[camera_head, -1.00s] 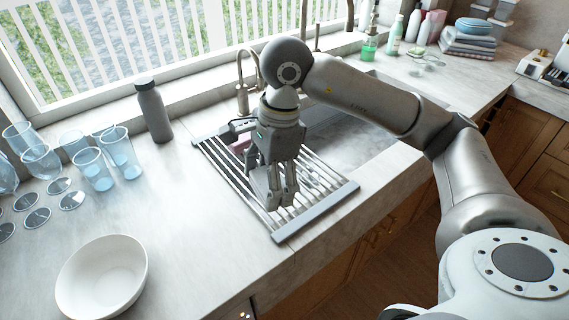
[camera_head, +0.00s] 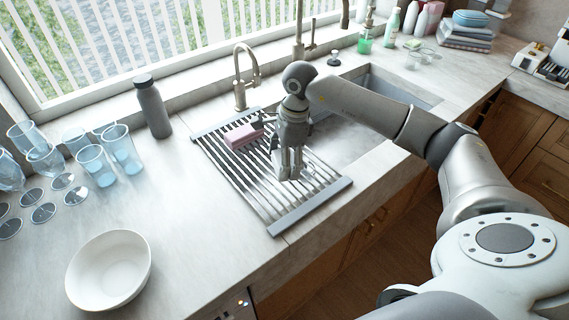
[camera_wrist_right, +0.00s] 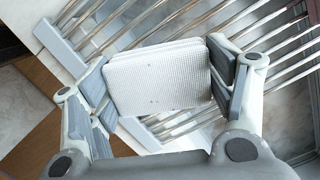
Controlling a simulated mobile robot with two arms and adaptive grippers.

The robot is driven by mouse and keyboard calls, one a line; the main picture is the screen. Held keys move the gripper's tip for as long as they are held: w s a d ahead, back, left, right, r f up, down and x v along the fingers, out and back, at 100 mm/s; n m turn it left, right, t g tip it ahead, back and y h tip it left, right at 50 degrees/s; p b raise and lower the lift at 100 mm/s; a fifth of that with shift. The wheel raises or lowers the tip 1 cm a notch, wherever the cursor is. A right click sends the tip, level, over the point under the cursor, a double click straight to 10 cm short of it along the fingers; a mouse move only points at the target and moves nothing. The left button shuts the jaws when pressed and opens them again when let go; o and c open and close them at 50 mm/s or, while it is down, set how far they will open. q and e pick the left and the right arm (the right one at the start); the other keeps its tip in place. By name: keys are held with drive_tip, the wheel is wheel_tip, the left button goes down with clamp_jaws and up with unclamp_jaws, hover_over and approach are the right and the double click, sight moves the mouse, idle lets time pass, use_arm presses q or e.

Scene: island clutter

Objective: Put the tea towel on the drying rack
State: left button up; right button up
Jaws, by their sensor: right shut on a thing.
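The drying rack (camera_head: 311,204) is a set of metal bars with grey end strips, laid over the counter and part of the sink. It also shows behind my gripper in the right wrist view (camera_wrist_right: 58,45). My right gripper (camera_head: 291,172) is over the rack, pointing down. In the right wrist view its fingers (camera_wrist_right: 160,88) are shut on a pale, textured, folded cloth, which looks like the tea towel (camera_wrist_right: 158,80). The towel is mostly hidden in the head view. I cannot tell whether it touches the bars. My left gripper is not in view.
A pink block (camera_head: 243,136) lies on the rack's far left part. A grey bottle (camera_head: 153,107), blue glasses (camera_head: 119,148) and a white bowl (camera_head: 108,270) stand on the left. The tap (camera_head: 243,78) rises behind the rack. The sink (camera_head: 352,140) is to the right.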

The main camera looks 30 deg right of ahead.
drive_tip(key=shift+w+d+f, duration=0.15)
drive_tip(key=shift+f, duration=0.1)
wheel_tip(320, 180, down, 3)
drive_tip(key=shift+w+d+r+p, duration=0.1)
drive_tip(key=shift+w+d+p, duration=0.05)
drive_tip(key=shift+p, duration=0.9)
drive_tip(key=shift+f, duration=0.45)
drive_tip(key=shift+f, duration=0.15)
drive_tip(key=o, duration=0.9)
